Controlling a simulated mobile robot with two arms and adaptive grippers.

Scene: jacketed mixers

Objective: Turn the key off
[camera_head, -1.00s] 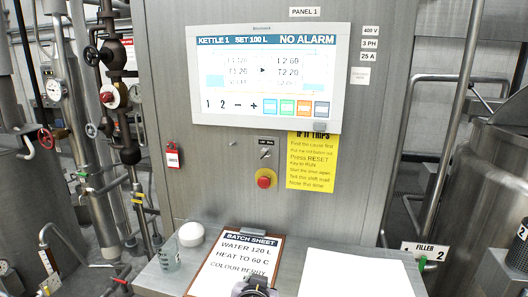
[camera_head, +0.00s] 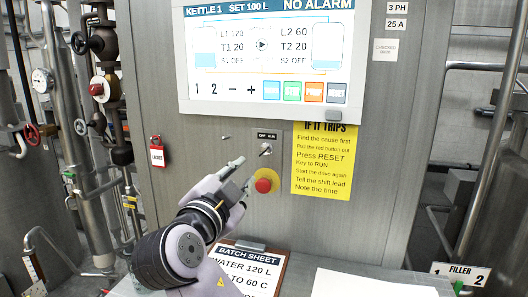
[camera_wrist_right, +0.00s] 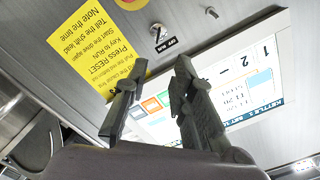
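The key switch (camera_head: 265,149) sits on the grey panel front, under a small black OFF/RUN label (camera_head: 267,136). The key seems to slant toward the upper right; its exact setting is too small to tell. In the right wrist view the key switch (camera_wrist_right: 158,31) lies beyond the fingertips. My right gripper (camera_head: 244,172) is open and empty, just left of and below the key switch, apart from it. Its two spread fingers (camera_wrist_right: 158,72) also show in the right wrist view. My left gripper is not in view.
A red emergency button (camera_head: 263,186) on a yellow plate is just below the key, close to my fingers. A yellow notice (camera_head: 322,160) is right, a touchscreen (camera_head: 265,55) above, a red padlock tag (camera_head: 157,153) left. A batch sheet clipboard (camera_head: 244,275) lies on the shelf below.

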